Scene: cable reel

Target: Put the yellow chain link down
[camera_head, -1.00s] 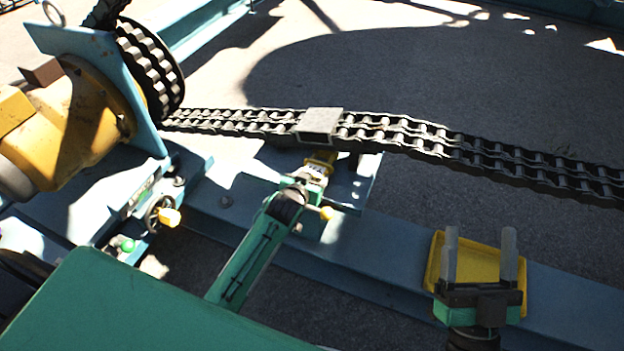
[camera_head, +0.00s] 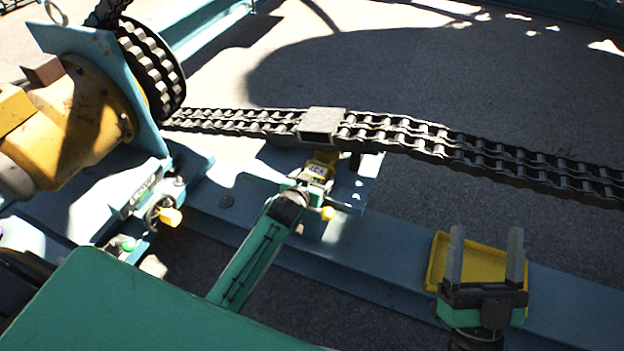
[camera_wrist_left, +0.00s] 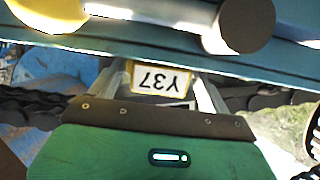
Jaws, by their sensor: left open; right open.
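My left gripper (camera_head: 317,172) is open around the link, with a finger on each side of the plate in the wrist view (camera_wrist_left: 163,88). I cannot tell whether the fingers touch it, and the link's underside is hidden. My right gripper (camera_head: 485,256) is open and empty, fingers up, in front of the yellow tray (camera_head: 437,262).
A double-row chain (camera_head: 480,158) runs from the sprocket (camera_head: 158,75) to the right edge, with a grey block (camera_head: 322,122) on it. A yellow motor housing (camera_head: 75,120) stands at left. A blue beam (camera_head: 570,300) crosses the front.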

